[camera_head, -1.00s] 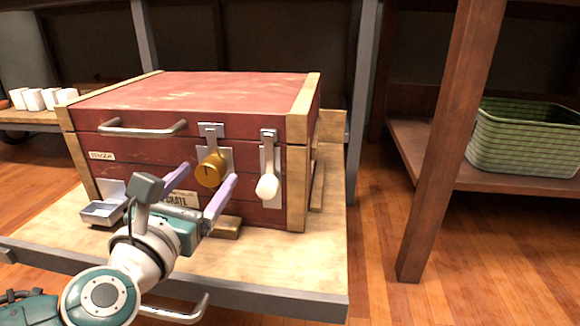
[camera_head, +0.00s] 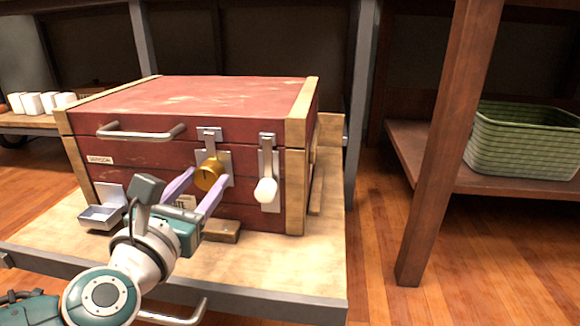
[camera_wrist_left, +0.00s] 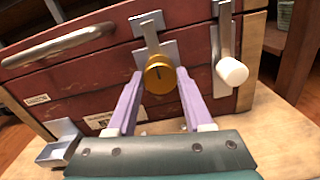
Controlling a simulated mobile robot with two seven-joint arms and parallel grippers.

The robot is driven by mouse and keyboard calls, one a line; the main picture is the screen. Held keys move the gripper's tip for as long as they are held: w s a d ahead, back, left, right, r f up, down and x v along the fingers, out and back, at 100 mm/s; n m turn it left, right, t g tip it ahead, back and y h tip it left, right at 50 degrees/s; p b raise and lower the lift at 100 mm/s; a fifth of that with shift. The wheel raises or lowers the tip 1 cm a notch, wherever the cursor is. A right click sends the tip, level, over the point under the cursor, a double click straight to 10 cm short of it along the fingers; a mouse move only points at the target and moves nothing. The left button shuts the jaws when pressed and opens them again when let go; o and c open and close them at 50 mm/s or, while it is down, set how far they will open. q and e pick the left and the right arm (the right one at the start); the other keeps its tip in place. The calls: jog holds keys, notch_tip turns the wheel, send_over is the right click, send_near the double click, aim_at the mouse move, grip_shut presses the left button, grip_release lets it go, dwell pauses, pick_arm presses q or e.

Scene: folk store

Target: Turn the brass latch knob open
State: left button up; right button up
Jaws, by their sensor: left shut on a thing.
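The brass latch knob (camera_head: 209,173) sits on a metal plate on the front of a red wooden chest (camera_head: 190,97). In the left wrist view the round knob (camera_wrist_left: 159,73) faces me, with a dark mark pointing roughly up and down on its face. My left gripper (camera_head: 204,181) has its two purple fingers on either side of the knob, shut on it. In the left wrist view the fingertips (camera_wrist_left: 160,80) flank the knob, and its rear is hidden. My right gripper is not in view.
A white-knobbed lever latch (camera_head: 266,188) is close to the right of the brass knob. A metal handle (camera_head: 140,133) is at the chest's upper left. A small metal tray (camera_head: 100,213) stands at lower left. A green basket (camera_head: 525,140) is on a shelf at right.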

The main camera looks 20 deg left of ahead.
pick_arm(q)
grip_shut()
jog(key=m+p, duration=0.1)
jog(key=m, duration=0.3)
jog(key=m+p, duration=0.1)
jog(key=m, duration=0.4)
jog(key=shift+p, duration=0.3)
jog(key=m+p, duration=0.1)
jog(key=m, duration=0.3)
jog(key=shift+m, duration=0.4)
jog(key=shift+m+p, duration=0.4)
jog(key=shift+m, duration=1.5)
jog(key=shift+y, duration=0.3)
jog(key=o, duration=1.2)
grip_release()
